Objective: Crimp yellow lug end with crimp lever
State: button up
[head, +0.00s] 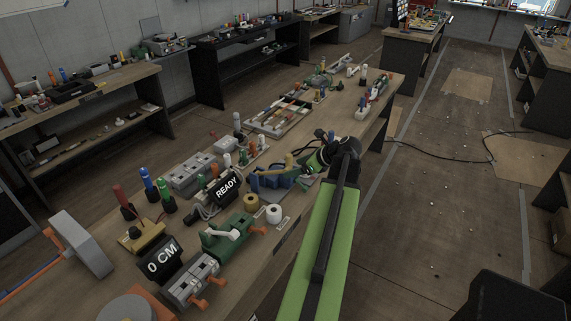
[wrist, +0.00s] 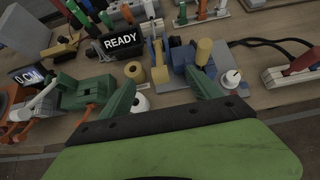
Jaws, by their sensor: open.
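A blue press-like tool (head: 268,180) stands on the bench beside a READY display (head: 227,188); in the wrist view it (wrist: 182,56) has an upright yellow handle (wrist: 203,50), which looks like the crimp lever. A yellow piece (wrist: 158,52) shows at the tool's left side; I cannot tell whether it is the lug end. My gripper (wrist: 164,97) is open, its green fingers apart at the front of the tool. Its right finger overlaps the tool in view; contact is unclear. Nothing shows held. In the head view my gripper (head: 312,165) is partly hidden by my arm.
A yellow roll (head: 250,203) and a white roll (head: 274,214) sit near the bench's front edge. A green clamp-like fixture (head: 228,238) and a 0 CM display (head: 165,261) stand to the left. A red-handled grey block (wrist: 292,70) lies to the right.

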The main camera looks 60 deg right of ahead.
jog(key=p+v, duration=0.4)
jog(key=v, duration=0.5)
jog(key=shift+s, duration=0.15)
